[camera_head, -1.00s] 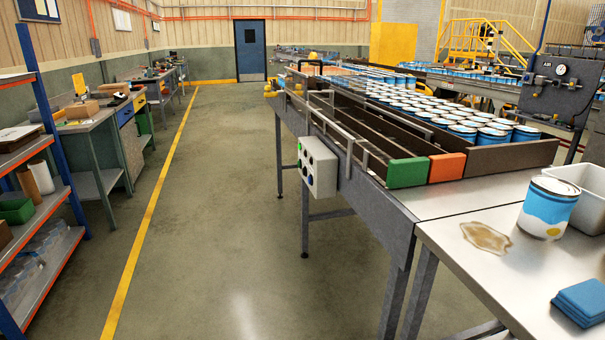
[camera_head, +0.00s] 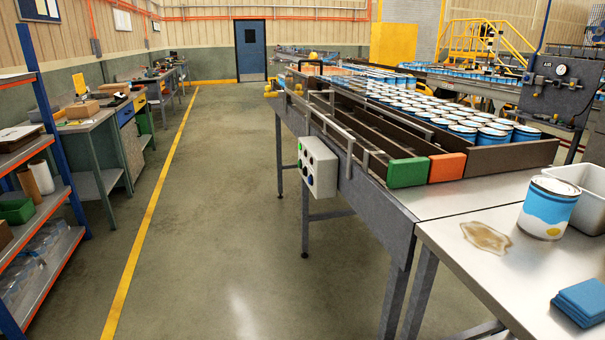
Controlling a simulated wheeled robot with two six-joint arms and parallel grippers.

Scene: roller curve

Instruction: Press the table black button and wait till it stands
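A light grey control box (camera_head: 318,167) is fixed to the near side of the conveyor table, at the middle of the view. It carries several small buttons, with a green one (camera_head: 300,146) at its upper left. The conveyor table (camera_head: 375,209) runs from the front right to the back. Neither of my grippers is in view.
Blue and white cans (camera_head: 493,134) fill the conveyor. One can (camera_head: 547,208), a brown spill (camera_head: 486,238), blue cloths (camera_head: 583,302) and a white bin (camera_head: 582,178) are on the front right table. Shelves (camera_head: 40,285) stand left. The floor (camera_head: 225,200) between is clear.

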